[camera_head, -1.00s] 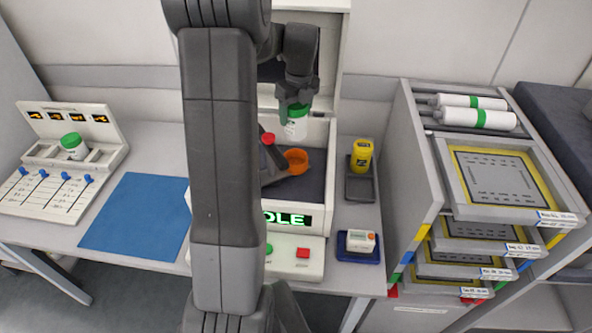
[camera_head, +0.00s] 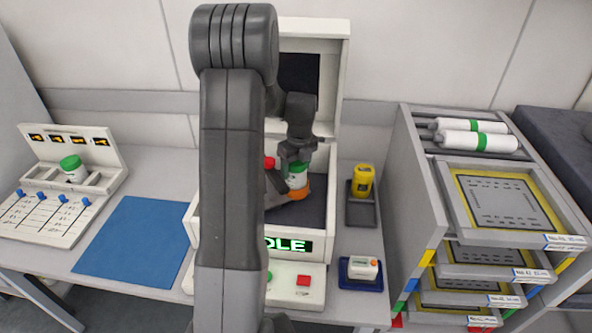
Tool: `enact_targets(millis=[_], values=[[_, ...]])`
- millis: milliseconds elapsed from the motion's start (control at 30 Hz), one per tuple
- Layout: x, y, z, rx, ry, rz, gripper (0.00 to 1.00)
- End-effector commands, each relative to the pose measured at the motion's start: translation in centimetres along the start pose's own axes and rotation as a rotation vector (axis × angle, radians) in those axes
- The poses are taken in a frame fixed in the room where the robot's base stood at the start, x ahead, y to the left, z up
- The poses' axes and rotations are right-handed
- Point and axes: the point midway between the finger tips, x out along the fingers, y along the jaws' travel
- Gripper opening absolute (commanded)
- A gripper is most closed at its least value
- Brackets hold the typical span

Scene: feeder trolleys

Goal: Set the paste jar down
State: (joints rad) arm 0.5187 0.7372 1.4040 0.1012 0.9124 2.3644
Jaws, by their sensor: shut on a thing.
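The paste jar (camera_head: 297,180) is white with a green lid. My gripper (camera_head: 296,162) is shut on it from above, around the lid. The jar stands upright at the orange cup (camera_head: 298,194) inside the open white machine (camera_head: 317,222). The jar's lower part is hidden behind or inside the cup's rim, and I cannot tell whether it rests on the bottom. My arm hides the left part of the machine.
A blue mat (camera_head: 135,238) lies bare. A yellow jar (camera_head: 362,180) stands in a dark tray right of the machine. The machine's raised lid (camera_head: 335,75) stands behind my gripper.

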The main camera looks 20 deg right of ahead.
Motion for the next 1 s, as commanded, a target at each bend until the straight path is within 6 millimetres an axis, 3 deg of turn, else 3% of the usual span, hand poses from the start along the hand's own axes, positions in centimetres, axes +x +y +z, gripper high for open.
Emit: enact_targets(millis=[100, 467, 500, 600, 1000], values=[[1.3, 0.0, -0.1, 0.000, 0.000, 0.000, 0.21], [1.8, -0.1, -0.2, -0.001, -0.002, -0.002, 0.21], [1.8, 0.0, -0.2, -0.001, -0.001, -0.001, 0.68], [1.8, 0.0, -0.2, 0.000, -0.001, -0.001, 0.84], [0.8, -0.1, -0.1, -0.001, -0.002, -0.002, 0.84]])
